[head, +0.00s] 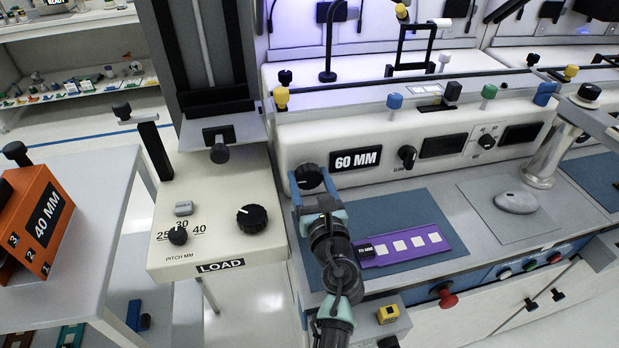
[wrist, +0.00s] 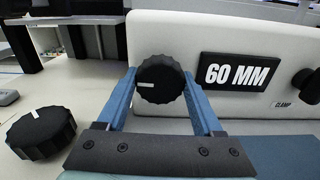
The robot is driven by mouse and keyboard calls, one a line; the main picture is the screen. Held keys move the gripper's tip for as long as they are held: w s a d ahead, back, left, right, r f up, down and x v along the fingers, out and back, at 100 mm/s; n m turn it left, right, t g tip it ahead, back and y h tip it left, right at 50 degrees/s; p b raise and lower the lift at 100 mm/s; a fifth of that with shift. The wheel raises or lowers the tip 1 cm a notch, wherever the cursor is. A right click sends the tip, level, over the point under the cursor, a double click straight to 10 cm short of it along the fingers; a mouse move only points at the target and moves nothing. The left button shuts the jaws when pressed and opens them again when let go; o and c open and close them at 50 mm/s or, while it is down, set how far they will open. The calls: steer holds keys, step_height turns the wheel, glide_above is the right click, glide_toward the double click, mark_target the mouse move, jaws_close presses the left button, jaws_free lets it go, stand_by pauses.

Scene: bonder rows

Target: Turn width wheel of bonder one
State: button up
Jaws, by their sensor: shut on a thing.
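The width wheel (wrist: 160,80) is a black ribbed knob on the white front panel of the bonder (wrist: 185,35), left of its 60 MM sign (wrist: 240,73). Its white mark points left in the wrist view. My gripper (wrist: 159,82) has its two blue fingers on either side of the wheel and is shut on it. In the head view the wheel (head: 309,176) shows just beyond my gripper (head: 314,187), and the 60 MM sign (head: 356,160) is to its right. The fingers hide part of the wheel's sides.
The LOAD unit (head: 215,220) with a black knob (head: 252,218) and a pitch dial (head: 178,235) stands close on the left. A purple strip (head: 405,243) lies on the blue mat (head: 440,208) to the right. An orange 40 MM box (head: 35,225) is at far left.

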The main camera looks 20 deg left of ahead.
steer(key=m+p, duration=0.3)
steer(key=m, duration=0.2)
steer(key=shift+r+m+p, duration=0.15)
steer(key=shift+m+p, duration=0.15)
steer(key=m+p, duration=0.3)
steer(key=m, duration=0.3)
steer(key=m+p, duration=0.2)
steer(key=m, duration=0.3)
steer(key=shift+m, duration=0.4)
steer(key=m+p, duration=0.2)
steer(key=m, duration=0.3)
steer(key=shift+m, duration=0.4)
steer(key=o, duration=1.4)
steer(key=shift+c, duration=0.2)
